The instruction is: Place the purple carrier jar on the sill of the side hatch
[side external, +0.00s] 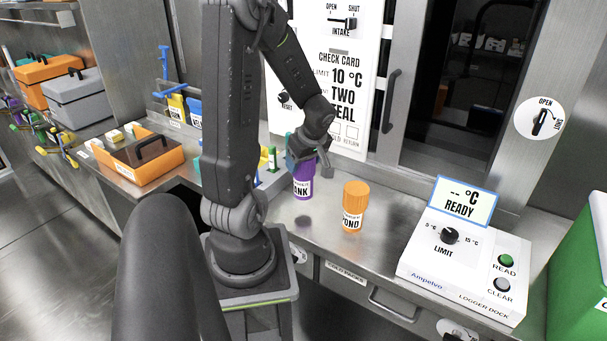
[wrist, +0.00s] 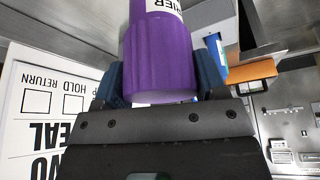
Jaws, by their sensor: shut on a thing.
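The purple carrier jar (side external: 303,178) has a white label, partly hidden, and is upright in the side view. My gripper (side external: 304,150) is shut around its upper part. The jar appears held a little above the steel bench, with a dark patch on the metal below it. In the wrist view the purple jar (wrist: 163,55) fills the space between the blue finger pads of my gripper (wrist: 161,85). The side hatch (side external: 450,95) is a dark framed opening behind the bench at right. Its sill (side external: 440,188) is at the frame's foot and looks bare.
An orange jar (side external: 355,205) stands on the bench right of the purple one. The white logger dock (side external: 465,262) reads READY at right. An open/shut knob (side external: 540,121) is beside the hatch. An orange tray (side external: 140,165) is at left. A check card (side external: 340,100) hangs behind.

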